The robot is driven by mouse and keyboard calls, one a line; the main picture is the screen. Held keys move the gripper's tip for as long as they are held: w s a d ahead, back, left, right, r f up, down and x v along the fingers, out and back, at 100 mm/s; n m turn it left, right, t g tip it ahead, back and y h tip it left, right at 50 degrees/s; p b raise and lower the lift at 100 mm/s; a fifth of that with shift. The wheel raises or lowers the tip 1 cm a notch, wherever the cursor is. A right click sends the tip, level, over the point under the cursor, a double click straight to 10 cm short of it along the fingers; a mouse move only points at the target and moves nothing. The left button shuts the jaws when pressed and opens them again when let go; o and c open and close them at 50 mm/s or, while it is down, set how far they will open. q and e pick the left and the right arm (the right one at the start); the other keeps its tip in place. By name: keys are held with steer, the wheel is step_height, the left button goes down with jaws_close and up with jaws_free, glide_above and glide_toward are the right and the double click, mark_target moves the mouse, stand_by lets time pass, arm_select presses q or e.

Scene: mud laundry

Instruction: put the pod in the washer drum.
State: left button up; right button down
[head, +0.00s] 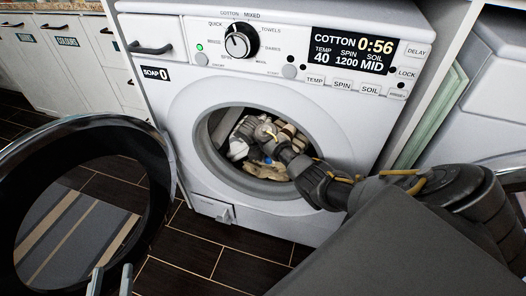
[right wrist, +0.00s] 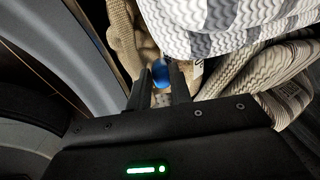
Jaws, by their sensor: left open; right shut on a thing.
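The white washer (head: 185,75) stands with its round door (head: 160,150) swung open to the left. My right arm reaches through the opening into the washer drum (head: 216,126), where clothes lie. In the right wrist view my right gripper (right wrist: 160,88) is shut on the blue pod (right wrist: 160,72), held at the fingertips close to the laundry. The fingers hide part of the pod, and I cannot tell whether it touches the cloth. My left gripper (head: 110,280) is open and empty, low at the left, outside the washer near the open door.
Striped and beige laundry (right wrist: 225,45) fills the space around the right gripper. The washer panel reads COTTON 0:56, and a soap drawer (head: 150,45) sits at its upper left. A striped mat (head: 65,235) lies on the dark tiled floor. White cabinets (head: 65,60) stand at the left.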

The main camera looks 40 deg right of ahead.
steer(key=shift+f, duration=0.1)
steer(key=c, duration=1.3)
jaws_free()
